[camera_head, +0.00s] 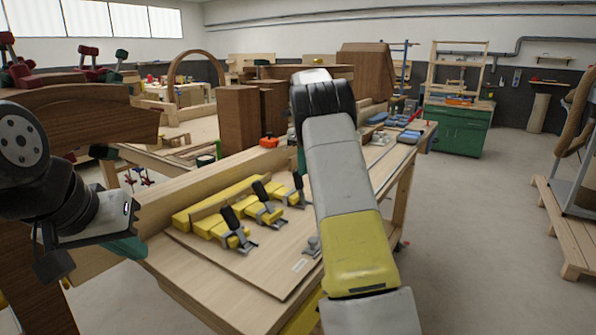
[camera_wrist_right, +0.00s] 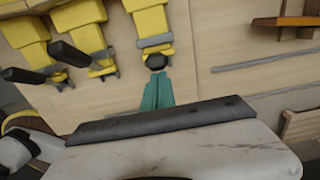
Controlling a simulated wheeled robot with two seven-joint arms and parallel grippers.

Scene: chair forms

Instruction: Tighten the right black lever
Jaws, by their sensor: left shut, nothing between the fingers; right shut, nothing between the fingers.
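Three yellow clamps with black levers stand in a row on a wooden board. The right black lever (camera_head: 298,182) is the rightmost in the head view, tilted up, beside my right arm. In the right wrist view its black end (camera_wrist_right: 157,61) points toward the camera. My right gripper (camera_wrist_right: 157,78) is shut and empty, its teal fingertips right at that end; whether they touch cannot be told. The other levers are the middle one (camera_head: 261,191) and the left one (camera_head: 230,218). My left gripper (camera_head: 126,248) is shut and empty at the left, away from the clamps.
The wooden board (camera_head: 255,275) lies on a workbench, with bare room in front of the clamps. Brown wooden blocks (camera_head: 238,119) stand behind. A green cabinet (camera_head: 456,130) is farther back. A wooden pallet (camera_head: 566,225) stands at right, with open floor between.

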